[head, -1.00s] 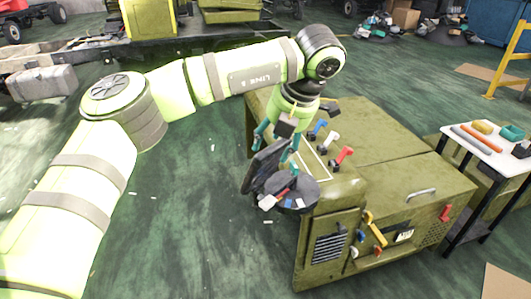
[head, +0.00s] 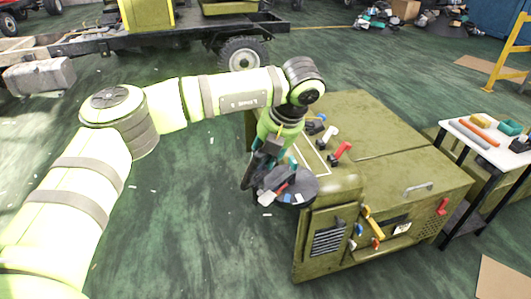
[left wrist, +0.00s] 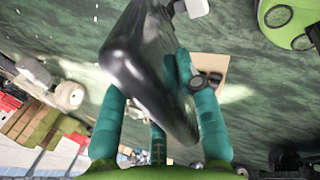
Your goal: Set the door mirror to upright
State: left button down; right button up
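The door mirror (head: 251,170) is a dark, flat, rectangular part at the left side of the olive chassis cabinet (head: 400,150). It stands steeply, showing nearly edge-on in the head view, and its mount is hidden. My left gripper (head: 276,150) reaches down over it from above. In the left wrist view the glossy black mirror (left wrist: 145,75) lies between the teal fingers of my left gripper (left wrist: 158,110), which seem to touch it on both sides. My right gripper is not in view.
Red (head: 342,150) and white (head: 329,135) levers stand on the cabinet top near my wrist. A white side table (head: 485,140) stands at right.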

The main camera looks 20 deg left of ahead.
pick_arm(q)
jog(key=a+h, duration=0.1)
jog(key=w+a+g+h+p, duration=0.1)
jog(key=a+r+h, duration=0.1)
jog(key=shift+w+a, duration=0.15)
jog(key=shift+w, duration=0.1)
jog(key=shift+w+a+f+g+h+p, duration=0.15)
jog(key=shift+w+a+g+h+p, duration=0.15)
jog(key=shift+a+g+h+p, duration=0.15)
jog(key=c, duration=0.9)
grip_release()
jog(key=shift+a, duration=0.1)
notch_tip(320, 180, up, 12)
